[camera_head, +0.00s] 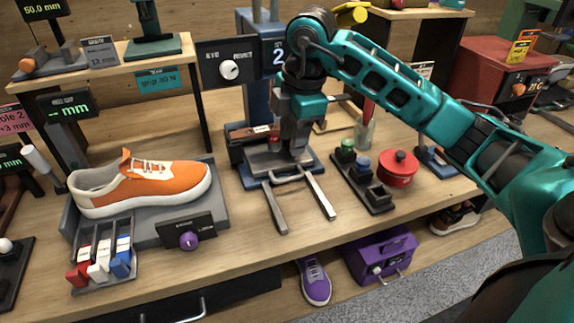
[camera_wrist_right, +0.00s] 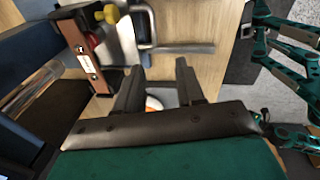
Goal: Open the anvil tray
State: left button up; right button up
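The anvil tray (camera_head: 262,164) is a grey metal slide low in the front of the blue press (camera_head: 257,85). Its curved handle (camera_head: 287,179) faces the table's front edge, and two metal rails (camera_head: 275,208) stick out forward. My right gripper (camera_head: 294,157) points down over the tray, just behind the handle in the head view, and hides part of the press. In the right wrist view its two dark fingers (camera_wrist_right: 159,88) stand apart with nothing clearly held between them. The silver handle (camera_wrist_right: 150,22) shows beyond the fingers there. I cannot tell whether they touch the tray. My left gripper is not in view.
An orange sneaker (camera_head: 145,184) sits on a grey stand at left, with a purple-knobbed box (camera_head: 189,234) beside it. A dark rack of small jars (camera_head: 362,182) and a red pot (camera_head: 398,168) stand right of the rails. The table's front strip is mostly clear.

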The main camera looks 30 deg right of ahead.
aim_at(293, 176)
jog(key=shift+m+h, duration=0.4)
jog(key=f, duration=0.4)
jog(key=w+d+f, duration=0.1)
jog(key=f, duration=0.3)
jog(key=w+d+f, duration=0.1)
jog(key=f, duration=0.2)
jog(key=shift+w+f+b, duration=0.2)
jog(key=shift+f+b, duration=0.2)
grip_shut()
